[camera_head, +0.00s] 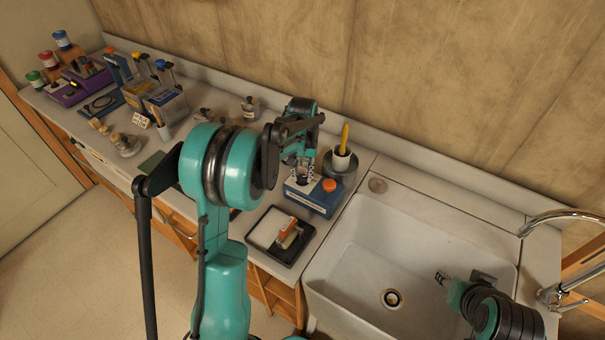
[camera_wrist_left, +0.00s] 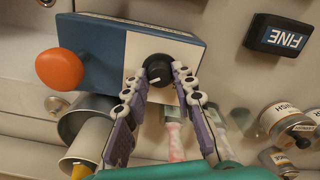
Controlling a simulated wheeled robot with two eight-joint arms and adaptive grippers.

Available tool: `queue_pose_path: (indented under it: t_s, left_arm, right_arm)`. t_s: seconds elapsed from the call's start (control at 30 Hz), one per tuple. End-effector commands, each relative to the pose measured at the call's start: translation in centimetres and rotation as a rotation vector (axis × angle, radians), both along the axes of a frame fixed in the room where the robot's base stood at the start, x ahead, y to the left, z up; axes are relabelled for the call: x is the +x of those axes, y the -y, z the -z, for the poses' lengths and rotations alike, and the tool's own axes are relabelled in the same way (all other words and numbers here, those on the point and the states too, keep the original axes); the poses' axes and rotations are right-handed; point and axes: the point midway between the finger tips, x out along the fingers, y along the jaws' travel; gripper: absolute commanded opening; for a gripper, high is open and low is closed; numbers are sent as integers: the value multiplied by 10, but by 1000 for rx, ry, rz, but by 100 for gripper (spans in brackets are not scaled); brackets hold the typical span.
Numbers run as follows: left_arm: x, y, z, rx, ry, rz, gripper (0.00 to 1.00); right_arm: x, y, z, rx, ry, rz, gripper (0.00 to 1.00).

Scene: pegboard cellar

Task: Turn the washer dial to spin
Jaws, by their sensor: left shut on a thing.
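The washer is a small blue and white box (camera_head: 318,197) with an orange knob on the counter left of the sink. In the left wrist view its blue and white top (camera_wrist_left: 118,55) fills the upper left. A black dial (camera_wrist_left: 158,69) with a white mark sits on the white part. The mark points toward the left of that picture, the side of the orange knob (camera_wrist_left: 59,68). My left gripper (camera_wrist_left: 160,76) is shut on the dial, one finger on each side. No dial lettering is readable. My right gripper (camera_head: 445,281) is over the sink, away from the washer; its jaws are unclear.
A pot with a yellow-handled tool (camera_head: 342,157) stands close behind the washer. A black tray (camera_head: 262,238) lies in front of it. The white sink (camera_head: 345,255) is to the right. Bottles and boxes crowd the counter's far left. A FINE block (camera_wrist_left: 279,35) lies nearby.

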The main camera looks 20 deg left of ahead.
Motion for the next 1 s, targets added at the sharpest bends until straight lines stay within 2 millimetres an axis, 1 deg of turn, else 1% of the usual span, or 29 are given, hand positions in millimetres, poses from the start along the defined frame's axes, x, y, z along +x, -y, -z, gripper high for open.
queue_pose_path:
  t_s: [0.3,0.33,0.37,0.4,0.67,0.77,0.87,1.0]
  left_arm:
    - [0,0,0,0,1,2,0]
    - [0,0,0,0,1,1,33]
    - [0,0,0,0,1,1,41]
    - [0,0,0,0,0,1,47]
    - [0,0,0,0,0,1,47]
    - [0,0,-5,0,0,1,47]
    - [0,0,-17,0,0,1,47]
    - [0,0,-47,0,0,1,47]
  right_arm:
    - [0,0,0,0,0,0,40]
    - [0,0,0,0,0,0,40]
    - [0,0,0,0,0,0,40]
    - [0,0,0,0,0,0,40]
    - [0,0,0,0,0,0,40]
    - [0,0,0,0,0,0,40]
    - [0,0,0,0,0,0,40]
    - [0,0,0,0,0,0,40]
